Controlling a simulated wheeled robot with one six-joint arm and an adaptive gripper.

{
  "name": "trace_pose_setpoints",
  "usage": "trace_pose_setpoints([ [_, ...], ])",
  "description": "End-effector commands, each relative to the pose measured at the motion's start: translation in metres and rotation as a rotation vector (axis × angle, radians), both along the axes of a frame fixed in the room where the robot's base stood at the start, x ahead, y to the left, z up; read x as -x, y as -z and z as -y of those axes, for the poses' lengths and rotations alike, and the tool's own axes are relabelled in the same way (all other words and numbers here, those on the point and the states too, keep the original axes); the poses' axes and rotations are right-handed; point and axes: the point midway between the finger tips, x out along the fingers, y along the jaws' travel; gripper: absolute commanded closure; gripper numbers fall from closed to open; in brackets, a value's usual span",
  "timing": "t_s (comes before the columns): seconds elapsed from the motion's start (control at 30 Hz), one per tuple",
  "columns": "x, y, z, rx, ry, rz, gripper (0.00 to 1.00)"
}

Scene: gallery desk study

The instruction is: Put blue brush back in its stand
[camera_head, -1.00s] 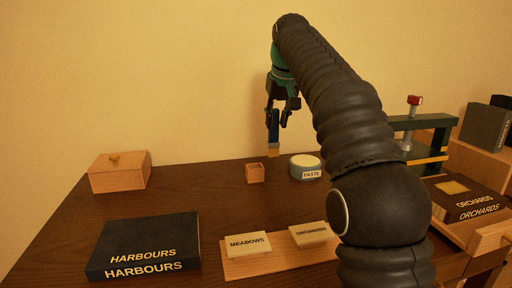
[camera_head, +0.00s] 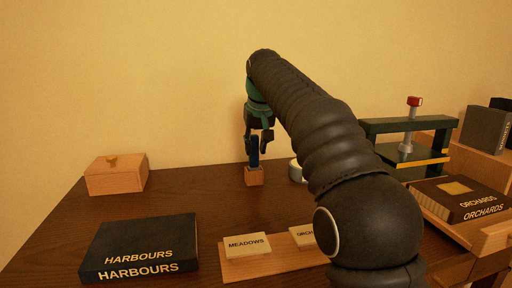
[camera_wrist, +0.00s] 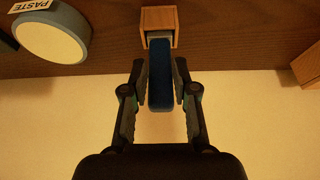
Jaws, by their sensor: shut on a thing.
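The blue brush (camera_head: 254,152) is upright in my gripper (camera_head: 259,145), which is shut on its handle. In the wrist view the blue handle (camera_wrist: 160,82) sits between the two fingers (camera_wrist: 160,95). The stand is a small open wooden box (camera_head: 254,178) on the desk near its back edge. The brush's lower end is at the stand's opening and appears to be inside it; the bristles are hidden. The stand also shows in the wrist view (camera_wrist: 158,19), lined up with the brush. I cannot tell whether the brush touches the bottom.
The paste pot (camera_head: 295,171) stands just right of the stand, partly behind my arm. A wooden box with a lid (camera_head: 117,176) is at the left. A black HARBOURS book (camera_head: 140,246), a label board (camera_head: 275,264) and a green press (camera_head: 410,126) stand around. Desk between is clear.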

Motion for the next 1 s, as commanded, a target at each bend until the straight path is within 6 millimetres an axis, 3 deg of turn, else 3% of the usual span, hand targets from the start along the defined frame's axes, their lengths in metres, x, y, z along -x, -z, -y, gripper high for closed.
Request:
trace_pose_setpoints([
  [0.1,0.000,0.002,0.000,0.000,0.000,0.000,1.00],
  [0.13,0.000,0.002,0.000,0.000,0.000,-0.001,0.67],
  [0.2,0.000,0.001,0.000,0.000,0.000,-0.001,0.50],
  [0.23,0.000,0.001,0.000,0.000,0.000,-0.001,0.47],
  [0.63,0.001,-0.006,0.000,-0.001,0.000,0.002,0.47],
  [0.77,0.008,-0.023,0.002,-0.001,0.000,0.002,0.47],
  [1.0,0.026,-0.070,0.007,-0.001,0.000,0.002,0.47],
])
